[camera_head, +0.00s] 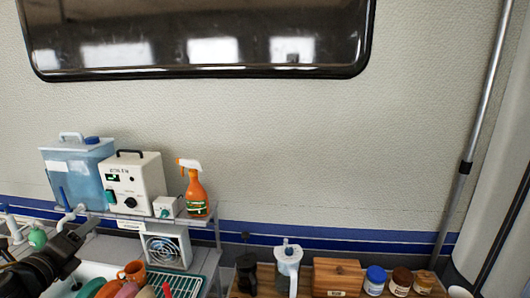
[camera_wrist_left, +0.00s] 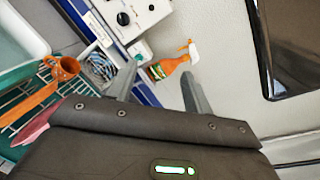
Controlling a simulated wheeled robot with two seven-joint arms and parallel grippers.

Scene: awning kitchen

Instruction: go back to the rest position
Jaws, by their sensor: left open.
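My left gripper (camera_head: 78,246) is at the lower left of the head view, its dark arm coming in from the left edge. It is in front of the shelf, over the sink and dish area. In the left wrist view its two grey fingers (camera_wrist_left: 160,76) stand apart with nothing held between them. The orange spray bottle (camera_wrist_left: 168,68) shows beyond the gap between the fingers, on the shelf behind. My right gripper is in neither view.
The shelf holds a blue water container (camera_head: 78,172), a white device (camera_head: 135,182) and the spray bottle (camera_head: 196,192). Below are an orange mug (camera_head: 133,270) and a green dish rack (camera_head: 184,284). A pitcher (camera_head: 287,268), wooden block (camera_head: 337,276) and several jars stand right. A pole (camera_head: 484,90) leans rightward.

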